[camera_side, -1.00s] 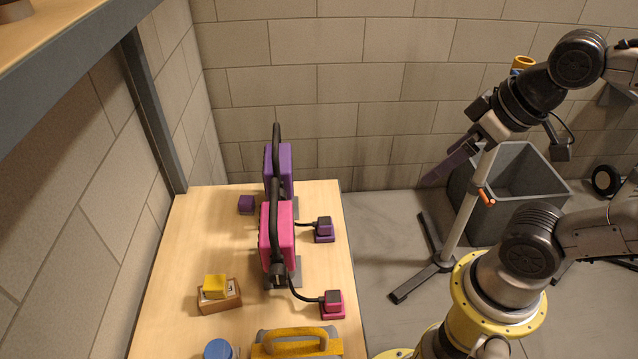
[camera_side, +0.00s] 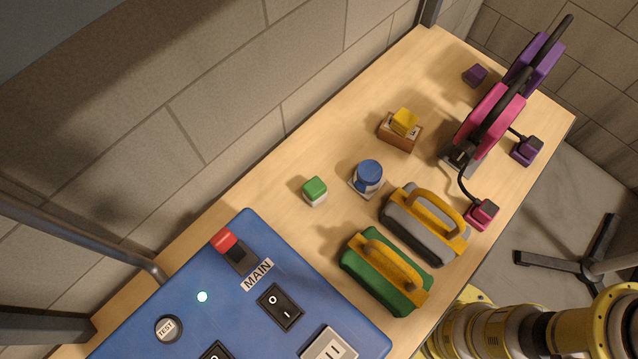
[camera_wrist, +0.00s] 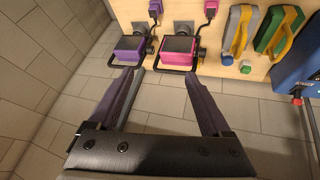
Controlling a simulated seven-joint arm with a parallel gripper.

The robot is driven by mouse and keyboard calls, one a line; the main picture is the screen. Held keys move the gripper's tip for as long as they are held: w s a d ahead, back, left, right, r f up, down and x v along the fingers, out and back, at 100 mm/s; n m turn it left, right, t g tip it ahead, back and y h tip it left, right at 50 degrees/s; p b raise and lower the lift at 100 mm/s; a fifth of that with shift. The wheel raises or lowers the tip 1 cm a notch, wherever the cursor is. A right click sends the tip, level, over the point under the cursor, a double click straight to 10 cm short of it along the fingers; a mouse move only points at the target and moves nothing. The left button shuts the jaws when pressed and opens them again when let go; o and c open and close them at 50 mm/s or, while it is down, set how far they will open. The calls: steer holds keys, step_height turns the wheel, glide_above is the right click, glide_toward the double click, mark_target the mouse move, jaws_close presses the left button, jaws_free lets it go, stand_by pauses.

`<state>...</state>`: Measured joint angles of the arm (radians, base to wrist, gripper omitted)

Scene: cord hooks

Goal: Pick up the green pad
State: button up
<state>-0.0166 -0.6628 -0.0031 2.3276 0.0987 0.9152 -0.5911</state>
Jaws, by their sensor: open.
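The green pad (camera_side: 372,279) lies on the wooden bench with a yellow handle (camera_side: 390,262) arched over its top. It stands between a grey pad with a yellow handle and the blue panel. In the wrist view the green pad (camera_wrist: 272,42) is at the upper right, beside the grey pad. My gripper (camera_wrist: 164,84) shows in the wrist view with its two purple fingers spread wide and nothing between them. It is well apart from the green pad, which lies to the right of the fingers. My gripper is outside the side view.
The grey pad (camera_side: 415,228) is close beside the green one. A blue panel (camera_side: 215,318) with switches fills the near left.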

steer(key=w+a+r+n+y, duration=0.2)
steer(key=w+a+r+n, duration=0.3)
steer(key=w, duration=0.4)
steer(key=w+a+f+n+g+y, duration=0.1)
steer(key=w+a+f+n, duration=0.25)
steer(key=a, duration=0.25)
steer(key=w+a+f+n+g, duration=0.2)
steer(key=w+a+n, duration=0.1)
steer(key=w+a, duration=0.3)
steer(key=w+a+f+n+g+y, duration=0.1)
steer(key=w+a+f+n, duration=0.2)
steer(key=a, duration=0.4)
steer(key=n+g+h, duration=0.1)
steer(key=n+g, duration=0.4)
glide_toward(317, 184)
steer(key=shift+m+h, duration=0.25)
steer(key=shift+h, duration=0.05)
steer(key=x, duration=0.5)
steer(key=shift+a+f, duration=0.15)
steer(key=shift+f, duration=0.05)
steer(key=shift+x, duration=3.1)
steer(key=shift+a+r, duration=0.1)
steer(key=shift+a, duration=0.05)
jaws_close()
